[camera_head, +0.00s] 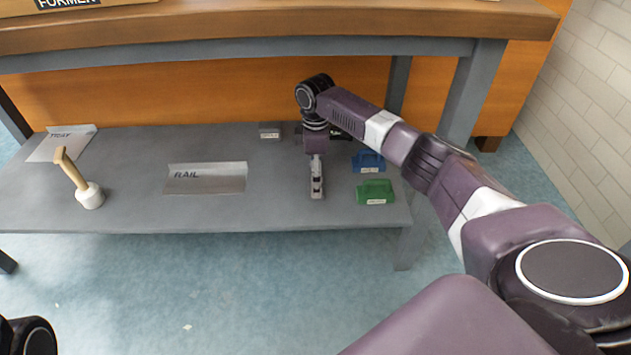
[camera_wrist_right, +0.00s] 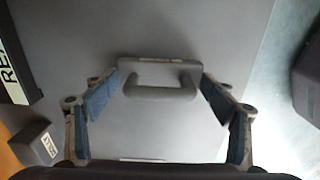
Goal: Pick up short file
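My right gripper (camera_wrist_right: 160,85) is open, and it also shows in the head view (camera_head: 316,190), low over the grey shelf. A grey tool with a loop handle (camera_wrist_right: 160,92) lies between and ahead of the parted fingers in the right wrist view. Its handle has a visible gap to the finger on each side. A small label on its far edge is too small to read, so I cannot confirm from text that it is the short file. In the head view the gripper hides most of this spot. My left gripper is not in view.
A blue tool (camera_head: 368,161) and a green tool (camera_head: 376,191) lie right of the gripper. A grey labelled block (camera_head: 270,130) is behind left. A rail plate (camera_head: 206,178), a mallet (camera_head: 88,194) and a tray plate (camera_head: 60,144) lie left. A tabletop (camera_head: 250,22) overhangs the shelf's back.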

